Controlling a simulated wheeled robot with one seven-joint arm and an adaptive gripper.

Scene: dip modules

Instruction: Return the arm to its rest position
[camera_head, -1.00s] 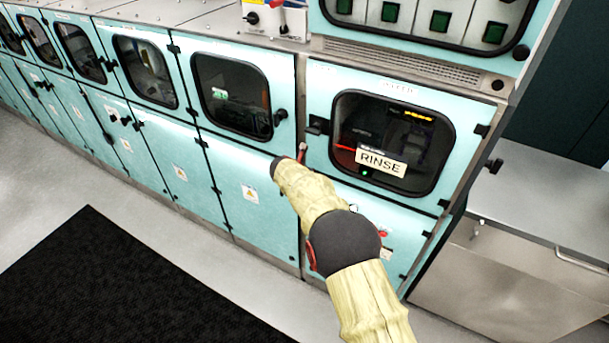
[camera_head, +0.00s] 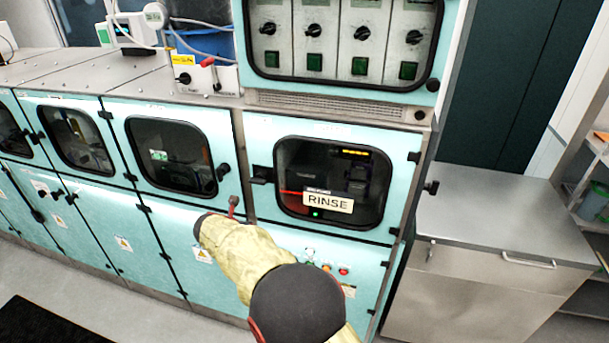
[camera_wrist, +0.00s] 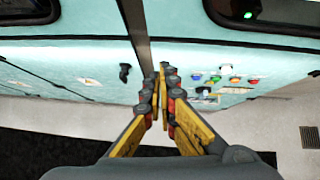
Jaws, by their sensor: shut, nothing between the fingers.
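My arm, in a yellowish sleeve with a dark round joint, rises from the bottom of the head view and bends up to the left, in front of the pale blue cabinets. My gripper (camera_wrist: 162,72) shows in the wrist view with its yellow and grey fingers closed together and nothing between them. It points toward the lower cabinet fronts, near a vertical seam. In the head view the gripper is mostly hidden behind the arm's end. A small red piece shows just above that end, and I cannot tell whether it belongs to the gripper.
The cabinet door with a RINSE sign (camera_head: 328,202) stands behind the arm. Coloured buttons (camera_wrist: 215,79) sit on the panel right of the gripper. A steel side counter (camera_head: 500,215) is at the right, a black mat (camera_head: 45,325) at lower left. Grey floor is open before the cabinets.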

